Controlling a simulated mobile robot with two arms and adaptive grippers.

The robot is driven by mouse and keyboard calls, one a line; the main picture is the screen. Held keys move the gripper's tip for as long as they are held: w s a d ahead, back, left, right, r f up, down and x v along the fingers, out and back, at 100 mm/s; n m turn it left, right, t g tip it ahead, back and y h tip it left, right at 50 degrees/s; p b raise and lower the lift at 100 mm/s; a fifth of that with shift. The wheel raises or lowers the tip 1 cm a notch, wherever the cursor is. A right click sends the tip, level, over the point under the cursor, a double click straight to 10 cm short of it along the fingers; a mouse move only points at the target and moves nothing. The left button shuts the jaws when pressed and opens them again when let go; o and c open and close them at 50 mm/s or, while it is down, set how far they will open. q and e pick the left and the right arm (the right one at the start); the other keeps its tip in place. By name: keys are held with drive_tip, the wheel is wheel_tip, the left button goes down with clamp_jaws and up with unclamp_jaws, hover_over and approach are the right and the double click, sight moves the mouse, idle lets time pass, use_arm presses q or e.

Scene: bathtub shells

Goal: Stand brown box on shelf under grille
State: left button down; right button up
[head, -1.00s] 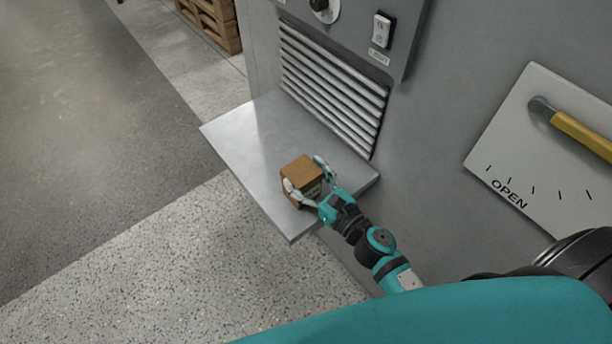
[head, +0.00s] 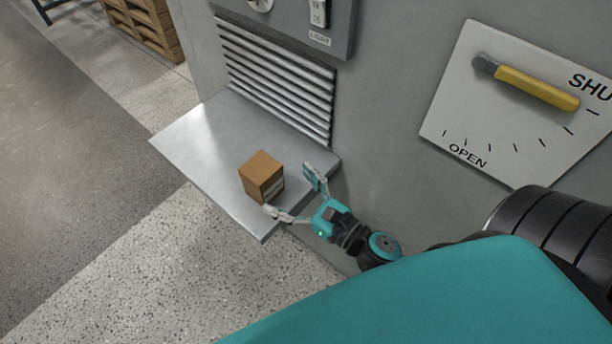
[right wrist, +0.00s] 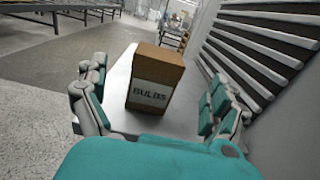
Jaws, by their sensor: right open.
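The brown box (head: 261,175) stands upright on the grey metal shelf (head: 200,137). In the right wrist view the box (right wrist: 157,75) has a white label reading BULBS facing me, with the shelf (right wrist: 121,75) under it. The grille (head: 278,82) is on the wall just above the shelf's back edge; it also shows in the right wrist view (right wrist: 262,50). My right gripper (head: 290,190) is open and empty, its fingers spread on the near side of the box and apart from it. My left gripper is not in view.
A panel with a LIGHT switch (head: 318,14) is above the grille. A white plate (head: 450,110) with a yellow lever (head: 537,87) and OPEN marking is on the wall at right. Wooden pallets (head: 145,25) stand at the far back left. The shelf's left part is clear.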

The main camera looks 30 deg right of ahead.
drive_tip(key=shift+b+v, duration=0.65)
drive_tip(key=shift+v, duration=1.7)
drive_tip(key=s+d+f+m+g+h, duration=0.25)
drive_tip(key=f+m, duration=0.85)
drive_tip(key=f, duration=0.6)
drive_tip(key=s+d+f+m+g+h, duration=0.1)
drive_tip(key=s+f+m+g+h, duration=0.25)
drive_tip(key=f+m, duration=0.95)
drive_tip(key=s+d+f+m+g, duration=0.1)
drive_tip(key=s+f+m+g, duration=0.9)
drive_tip(key=s+f, duration=1.2)
drive_tip(key=m, duration=0.3)
drive_tip(key=shift+m, duration=0.3)
drive_tip(key=shift+w+d+f, duration=0.1)
